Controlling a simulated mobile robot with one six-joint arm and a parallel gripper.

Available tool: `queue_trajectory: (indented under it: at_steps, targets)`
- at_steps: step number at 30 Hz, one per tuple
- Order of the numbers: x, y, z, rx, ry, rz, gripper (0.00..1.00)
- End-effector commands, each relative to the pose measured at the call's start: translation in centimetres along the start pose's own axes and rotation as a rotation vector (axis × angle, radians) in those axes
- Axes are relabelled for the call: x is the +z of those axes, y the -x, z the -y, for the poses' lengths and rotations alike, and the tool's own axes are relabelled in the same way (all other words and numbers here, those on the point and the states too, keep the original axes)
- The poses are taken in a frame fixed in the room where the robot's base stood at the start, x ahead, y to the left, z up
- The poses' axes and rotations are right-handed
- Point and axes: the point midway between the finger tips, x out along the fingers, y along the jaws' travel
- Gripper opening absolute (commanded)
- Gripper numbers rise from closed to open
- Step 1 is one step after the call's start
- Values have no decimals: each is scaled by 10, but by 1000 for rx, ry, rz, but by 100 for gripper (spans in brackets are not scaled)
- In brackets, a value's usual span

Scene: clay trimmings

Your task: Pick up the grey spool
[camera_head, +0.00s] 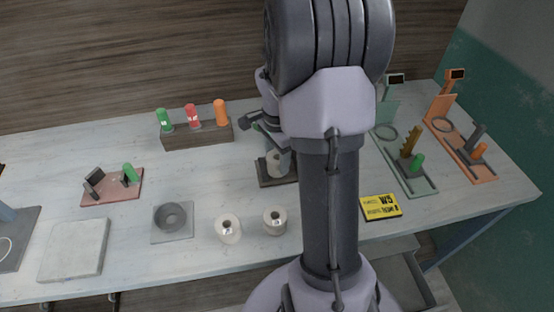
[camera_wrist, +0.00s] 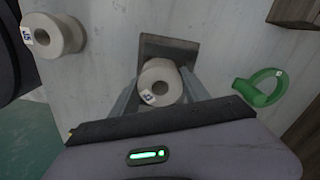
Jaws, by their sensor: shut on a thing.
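A pale grey spool (camera_wrist: 161,81) with a small label and a central hole is between the two fingers of my gripper (camera_wrist: 160,92) in the wrist view. The fingers are shut on its sides. The spool also shows in the head view (camera_head: 275,167), partly hidden by my arm, at a dark square plate (camera_head: 268,181). The plate (camera_wrist: 170,45) also shows behind the spool in the wrist view. I cannot tell whether the spool touches the plate.
Two similar pale spools (camera_head: 228,230) (camera_head: 275,221) stand near the front of the table. A grey ring (camera_head: 160,216) lies on a plate to their left. A wooden rack (camera_head: 198,138) with coloured cylinders is behind. A yellow sign (camera_head: 380,207) and green and orange stands are right.

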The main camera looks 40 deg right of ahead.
Motion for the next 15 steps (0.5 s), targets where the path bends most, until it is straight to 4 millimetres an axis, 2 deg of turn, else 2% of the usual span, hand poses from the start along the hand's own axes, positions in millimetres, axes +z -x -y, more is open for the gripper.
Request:
queue_trajectory:
  at_steps: [1,5,11,15]
  targets:
    - [0,12,0,-2,0,-1,0]
    - [0,34,0,-2,0,-1,0]
    - [5,34,-47,0,-2,-1,0]
    - [11,38,-92,0,-3,0,0]
